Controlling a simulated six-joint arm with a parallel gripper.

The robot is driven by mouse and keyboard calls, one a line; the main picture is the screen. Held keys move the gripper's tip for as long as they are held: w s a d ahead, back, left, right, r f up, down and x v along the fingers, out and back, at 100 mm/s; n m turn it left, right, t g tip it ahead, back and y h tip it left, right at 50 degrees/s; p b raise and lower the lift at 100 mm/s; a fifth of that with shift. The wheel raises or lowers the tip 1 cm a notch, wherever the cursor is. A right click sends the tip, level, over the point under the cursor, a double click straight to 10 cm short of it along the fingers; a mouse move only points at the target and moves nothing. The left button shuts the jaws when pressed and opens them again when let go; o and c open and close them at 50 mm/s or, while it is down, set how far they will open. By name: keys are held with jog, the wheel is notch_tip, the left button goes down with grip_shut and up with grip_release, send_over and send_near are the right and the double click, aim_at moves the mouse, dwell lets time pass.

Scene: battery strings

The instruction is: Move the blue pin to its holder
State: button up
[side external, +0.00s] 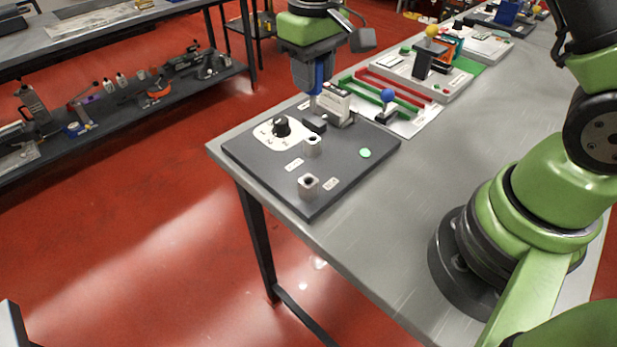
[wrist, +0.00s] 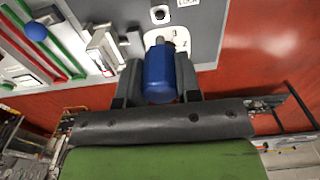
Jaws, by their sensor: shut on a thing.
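My gripper (side external: 312,82) is shut on the blue pin (side external: 319,77) above the far side of the dark board. In the wrist view the blue pin (wrist: 160,72) sits between the two dark fingers of my gripper (wrist: 160,85). Two square metal holders with holes stand on the board: one near its middle (side external: 312,146) and one near its front corner (side external: 308,185). One holder also shows at the top of the wrist view (wrist: 160,14). The holes look empty. I cannot tell which holder is the pin's own. The pin's lower end is hidden in the side view.
The dark board (side external: 255,153) has a black knob (side external: 281,126) on a white dial and a green button (side external: 365,153). A pale block (side external: 335,103) stands near the pin. A blue-ball lever (side external: 388,97) and red and green rails lie beyond it.

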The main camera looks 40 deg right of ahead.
jog(key=s+a, duration=0.7)
jog(key=a, duration=0.1)
jog(key=shift+r, duration=0.4)
jog(key=shift+f, duration=2.9)
jog(key=shift+f, duration=2.4)
jog(key=o, duration=1.1)
